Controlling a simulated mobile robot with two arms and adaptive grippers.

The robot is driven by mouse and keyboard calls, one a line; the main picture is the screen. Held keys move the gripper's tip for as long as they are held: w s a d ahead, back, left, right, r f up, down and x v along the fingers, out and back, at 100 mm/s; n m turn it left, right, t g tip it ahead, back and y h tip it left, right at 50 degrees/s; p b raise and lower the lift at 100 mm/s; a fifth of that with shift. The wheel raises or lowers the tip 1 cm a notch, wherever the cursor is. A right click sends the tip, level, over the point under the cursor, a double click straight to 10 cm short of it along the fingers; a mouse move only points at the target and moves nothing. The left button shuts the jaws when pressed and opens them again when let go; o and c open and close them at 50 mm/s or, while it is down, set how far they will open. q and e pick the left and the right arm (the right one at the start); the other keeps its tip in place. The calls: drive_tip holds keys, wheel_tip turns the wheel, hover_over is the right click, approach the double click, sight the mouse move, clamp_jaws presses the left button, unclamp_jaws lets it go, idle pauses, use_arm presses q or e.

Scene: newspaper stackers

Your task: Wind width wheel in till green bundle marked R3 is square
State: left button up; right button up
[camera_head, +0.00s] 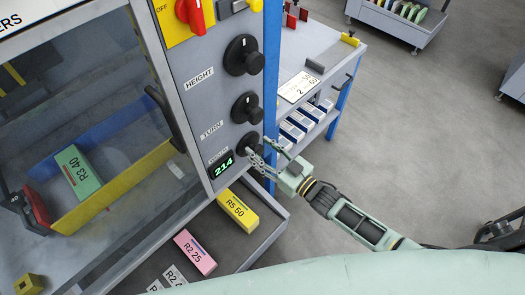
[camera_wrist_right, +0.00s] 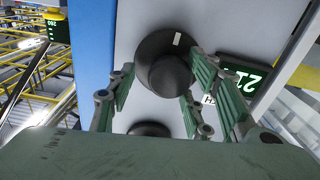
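The green bundle marked R3 40 (camera_head: 78,176) lies behind the clear panel, between a blue wall (camera_head: 95,131) and a yellow wall (camera_head: 135,180). Its ends are close to both walls; I cannot tell if it is exactly square. The black width wheel (camera_head: 248,143) is the lowest knob on the grey control panel, above a green display (camera_head: 222,165) reading 214. My right gripper (camera_head: 268,158) is at this wheel. In the right wrist view its fingers (camera_wrist_right: 157,92) stand apart on both sides of the wheel's hub (camera_wrist_right: 170,76), with a gap on the left. My left gripper is out of view.
The height knob (camera_head: 244,55) and turn knob (camera_head: 247,108) sit above the wheel. A red switch (camera_head: 195,14) is at the top. Yellow R5 50 (camera_head: 237,211) and pink R2 25 (camera_head: 195,252) bundles lie below. A side table (camera_head: 335,45) stands behind; open floor is right.

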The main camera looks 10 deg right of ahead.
drive_tip(key=shift+s+a, duration=0.1)
drive_tip(key=shift+s+d+f, duration=0.15)
drive_tip(key=shift+s+d, duration=0.15)
drive_tip(key=shift+s, duration=0.15)
drive_tip(key=v, duration=1.1)
drive_tip(key=shift+w, duration=0.1)
drive_tip(key=shift+c, duration=0.3)
